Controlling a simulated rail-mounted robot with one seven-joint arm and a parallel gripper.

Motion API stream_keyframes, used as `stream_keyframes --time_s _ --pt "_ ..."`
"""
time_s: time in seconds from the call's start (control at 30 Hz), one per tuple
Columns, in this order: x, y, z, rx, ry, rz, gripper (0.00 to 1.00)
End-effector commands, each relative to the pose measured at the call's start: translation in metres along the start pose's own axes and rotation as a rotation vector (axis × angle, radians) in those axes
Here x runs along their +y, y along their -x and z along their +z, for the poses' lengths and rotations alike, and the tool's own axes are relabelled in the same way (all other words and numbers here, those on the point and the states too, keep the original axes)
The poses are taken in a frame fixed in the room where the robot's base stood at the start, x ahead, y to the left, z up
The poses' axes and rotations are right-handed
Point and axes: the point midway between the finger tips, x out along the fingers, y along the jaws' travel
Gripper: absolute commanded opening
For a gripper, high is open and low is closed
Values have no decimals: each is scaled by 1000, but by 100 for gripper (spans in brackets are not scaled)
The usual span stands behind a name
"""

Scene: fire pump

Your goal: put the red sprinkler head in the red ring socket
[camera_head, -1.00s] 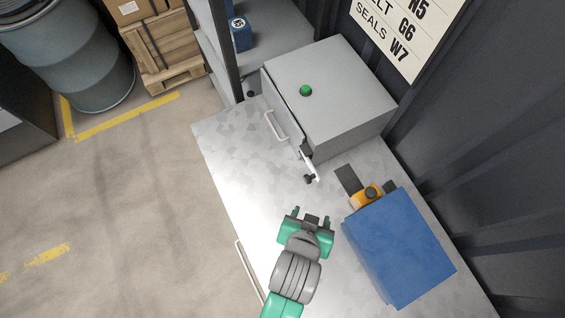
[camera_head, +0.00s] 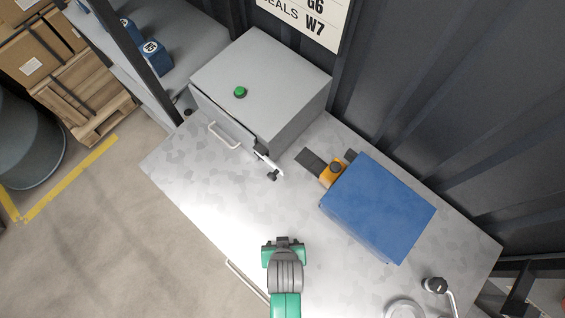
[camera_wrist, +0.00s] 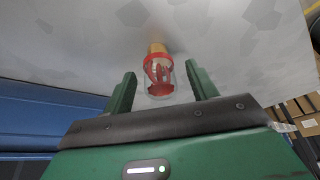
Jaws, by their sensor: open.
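In the wrist view the red sprinkler head (camera_wrist: 158,72) shows between my two green fingers, with gaps on both sides. It has a red frame, a yellow-orange end, and a pale, see-through-looking part around the frame. My gripper (camera_wrist: 163,88) is open and not closed on it. In the head view my gripper (camera_head: 283,243) is over the front part of the metal bench top, and the sprinkler head cannot be made out there. I cannot make out a red ring socket in either view.
A grey cabinet with a green button (camera_head: 240,92) stands at the bench's back left. A blue box (camera_head: 378,207) and an orange-and-black item (camera_head: 333,172) are right of my gripper. A round pale dish (camera_head: 405,309) and a black-knobbed curved pipe (camera_head: 436,286) are at lower right.

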Motion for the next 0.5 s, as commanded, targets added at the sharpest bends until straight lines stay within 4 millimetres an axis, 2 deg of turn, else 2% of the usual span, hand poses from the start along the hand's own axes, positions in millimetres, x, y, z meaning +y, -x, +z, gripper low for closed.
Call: stream_keyframes --time_s 0.27,0.5 --pt "0 -5 0 1 0 0 56" --pt "0 -5 0 1 0 0 9"
